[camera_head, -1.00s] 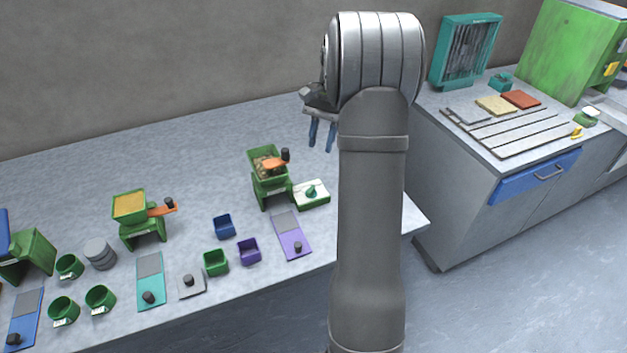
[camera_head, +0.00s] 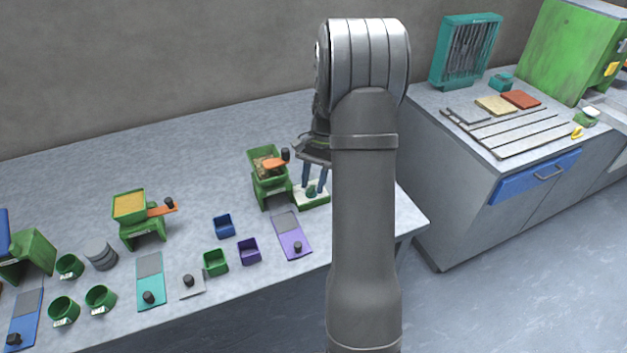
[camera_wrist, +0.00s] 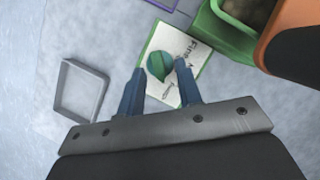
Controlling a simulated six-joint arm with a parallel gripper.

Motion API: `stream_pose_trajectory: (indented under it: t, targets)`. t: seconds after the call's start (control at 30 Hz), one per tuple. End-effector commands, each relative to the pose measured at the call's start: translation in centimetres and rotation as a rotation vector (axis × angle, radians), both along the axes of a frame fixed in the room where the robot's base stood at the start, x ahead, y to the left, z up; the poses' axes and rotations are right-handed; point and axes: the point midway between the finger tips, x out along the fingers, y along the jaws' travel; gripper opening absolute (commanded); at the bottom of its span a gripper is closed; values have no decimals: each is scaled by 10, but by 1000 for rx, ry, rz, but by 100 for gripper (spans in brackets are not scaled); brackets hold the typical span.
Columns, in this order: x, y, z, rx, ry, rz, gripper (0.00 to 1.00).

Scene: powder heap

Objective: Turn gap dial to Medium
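The gap dial is a green knob (camera_wrist: 159,66) on a white plate (camera_wrist: 186,78) with a green edge. Printed words show on the plate; "Fine" is readable and the others are partly hidden. In the head view the dial (camera_head: 312,191) sits just right of the green hopper mill (camera_head: 270,188). My gripper (camera_wrist: 158,80) is open, its two blue fingers pointing down on either side of the knob in the wrist view. In the head view the gripper (camera_head: 314,186) is above the dial plate. I cannot tell whether the fingers touch the knob.
The mill with its orange lever and black knob (camera_head: 285,154) stands close left of the gripper. A grey square tray (camera_wrist: 68,104) lies near the dial in the wrist view. A purple slab (camera_head: 290,238) lies in front. The table behind is clear.

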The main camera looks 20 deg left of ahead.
Motion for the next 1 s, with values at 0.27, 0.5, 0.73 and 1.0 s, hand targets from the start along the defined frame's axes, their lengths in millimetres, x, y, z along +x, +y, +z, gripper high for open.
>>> stream_pose_trajectory:
  t: [0.27,0.5,0.73,1.0]
  targets:
    - [0,0,0,0,0,0,0]
    - [0,2,0,0,1,100,0]
    - [0,2,0,-1,0,127,0]
    - [0,2,0,0,1,126,33]
